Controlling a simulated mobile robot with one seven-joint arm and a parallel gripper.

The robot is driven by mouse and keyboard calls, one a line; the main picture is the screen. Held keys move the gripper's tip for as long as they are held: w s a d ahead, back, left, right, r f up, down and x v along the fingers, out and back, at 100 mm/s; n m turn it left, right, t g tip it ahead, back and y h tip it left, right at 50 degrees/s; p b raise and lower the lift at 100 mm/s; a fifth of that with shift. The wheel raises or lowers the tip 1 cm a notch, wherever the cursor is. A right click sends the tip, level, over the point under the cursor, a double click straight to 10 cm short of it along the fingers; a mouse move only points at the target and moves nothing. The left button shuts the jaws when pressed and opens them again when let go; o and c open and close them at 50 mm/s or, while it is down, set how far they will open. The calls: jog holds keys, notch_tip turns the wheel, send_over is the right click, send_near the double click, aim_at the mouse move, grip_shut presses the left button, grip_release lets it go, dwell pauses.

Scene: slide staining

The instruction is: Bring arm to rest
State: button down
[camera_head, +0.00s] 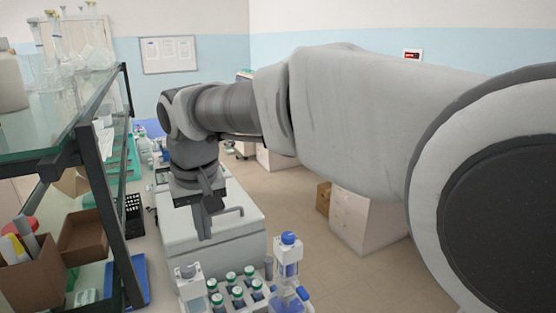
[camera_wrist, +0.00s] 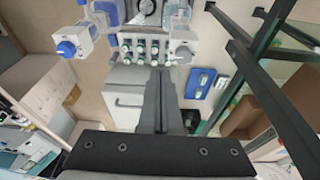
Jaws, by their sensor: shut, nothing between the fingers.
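My arm reaches across the head view from the right, and its wrist bends down over a light grey box with a handle (camera_head: 225,240). My gripper (camera_head: 205,236) points down above this box, and I cannot tell the exact gap. In the wrist view my gripper (camera_wrist: 160,75) shows as two dark fingers pressed together with nothing between them. My arm hides part of the bench and the room behind it.
A glass shelf with a dark frame (camera_head: 92,150) stands close on the left, holding glassware and cardboard boxes. Green-capped bottles (camera_head: 237,292) and a blue-capped bottle (camera_head: 288,255) stand at the front. A blue tray (camera_wrist: 199,83) lies near the shelf. Open floor (camera_head: 290,200) lies to the right.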

jog(key=s+d+f+m+t+b, duration=0.15)
jog(key=s+d, duration=0.25)
jog(key=d, duration=0.8)
jog(key=s+d+f+m+t+b, duration=0.15)
jog(key=s+d, duration=0.35)
jog(key=d, duration=0.6)
jog(key=s+d+f+m+h+b, duration=0.1)
jog(key=s+d+f+m+b, duration=0.1)
jog(key=s+d+f, duration=0.3)
jog(key=shift+s+d+f, duration=0.35)
jog(key=shift+s, duration=0.15)
